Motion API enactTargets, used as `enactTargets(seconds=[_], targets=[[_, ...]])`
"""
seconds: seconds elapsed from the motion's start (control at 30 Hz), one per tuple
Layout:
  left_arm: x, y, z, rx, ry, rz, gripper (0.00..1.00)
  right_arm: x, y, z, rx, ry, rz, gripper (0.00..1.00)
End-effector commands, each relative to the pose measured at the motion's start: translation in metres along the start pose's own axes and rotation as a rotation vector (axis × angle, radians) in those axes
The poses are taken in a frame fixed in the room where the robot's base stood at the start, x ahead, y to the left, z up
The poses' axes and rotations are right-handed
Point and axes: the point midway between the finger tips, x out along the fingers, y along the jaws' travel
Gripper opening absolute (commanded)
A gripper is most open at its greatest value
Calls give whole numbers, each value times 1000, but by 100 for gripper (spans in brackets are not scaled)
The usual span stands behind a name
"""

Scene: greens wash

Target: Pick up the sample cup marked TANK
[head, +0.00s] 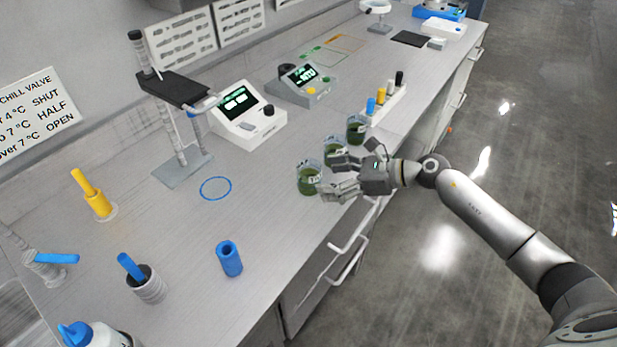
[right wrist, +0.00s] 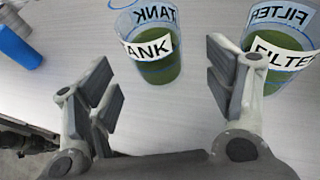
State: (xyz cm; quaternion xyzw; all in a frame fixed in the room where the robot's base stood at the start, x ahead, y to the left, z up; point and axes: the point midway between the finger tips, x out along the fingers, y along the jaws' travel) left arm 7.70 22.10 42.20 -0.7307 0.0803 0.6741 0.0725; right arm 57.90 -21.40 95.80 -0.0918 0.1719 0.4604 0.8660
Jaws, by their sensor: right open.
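The clear sample cup marked TANK (right wrist: 150,48), with green liquid in it, stands upright on the bench. In the head view I take it to be the nearest cup (head: 309,180) of a row of three. My right gripper (head: 338,174) is open and low over the bench. In the right wrist view, its two fingers (right wrist: 160,82) are spread, with the TANK cup ahead between them, not gripped. The cup marked FILTER (right wrist: 282,45) is at the right, partly behind the right finger. My left gripper is not in view.
The middle cup (head: 333,150) and far cup (head: 356,128) stand close beside the right gripper. A blue cylinder (head: 229,258) stands nearer on the bench. A white display device (head: 240,112) and a stand (head: 183,168) are behind. Bare bench lies left of the cups.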

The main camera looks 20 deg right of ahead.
Motion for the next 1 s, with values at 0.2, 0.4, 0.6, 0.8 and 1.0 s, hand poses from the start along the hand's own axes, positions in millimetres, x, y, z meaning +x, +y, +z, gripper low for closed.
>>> enactTargets(seconds=[0.2,0.4,0.6,0.8,1.0], targets=[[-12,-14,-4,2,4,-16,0,14,2,6,3,-2,1,76],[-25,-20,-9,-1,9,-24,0,41,4,7,4,-1,1,76],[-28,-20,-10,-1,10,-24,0,54,4,5,2,0,0,76],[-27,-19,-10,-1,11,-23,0,55,4,4,1,1,0,76],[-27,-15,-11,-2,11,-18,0,55,4,4,1,1,0,54]])
